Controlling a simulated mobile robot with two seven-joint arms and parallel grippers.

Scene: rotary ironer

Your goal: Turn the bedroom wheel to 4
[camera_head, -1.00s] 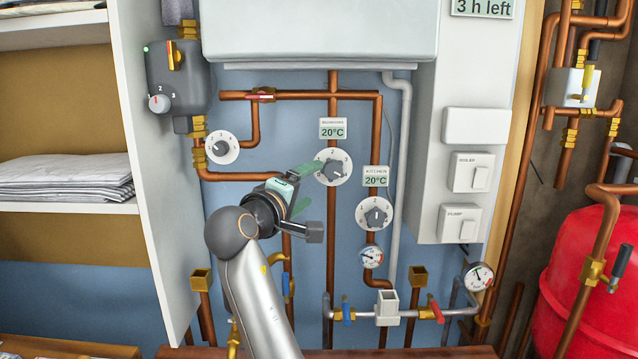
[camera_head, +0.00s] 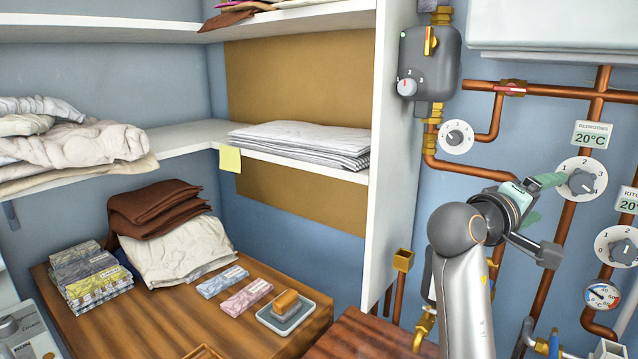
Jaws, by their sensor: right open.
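The bedroom wheel (camera_head: 583,182) is a grey knob on a round white numbered dial, at the right of the head view. A display reading 20°C, labelled BEDROOMS (camera_head: 590,136), is above it. I cannot tell clearly which number its pointer faces. My right gripper (camera_head: 543,198) is open, with greenish fingers, just left of the wheel. The upper finger's tip overlaps the dial's left edge in the picture; I cannot tell whether it touches. Nothing is between the fingers. My left gripper is not in view.
The kitchen wheel (camera_head: 621,248) and a round gauge (camera_head: 603,295) are below right. A smaller dial (camera_head: 456,137) is upper left of the gripper. Copper pipes run around them. A white shelf side panel (camera_head: 397,170) stands left; a wooden counter (camera_head: 190,325) holds folded cloths and a soap dish.

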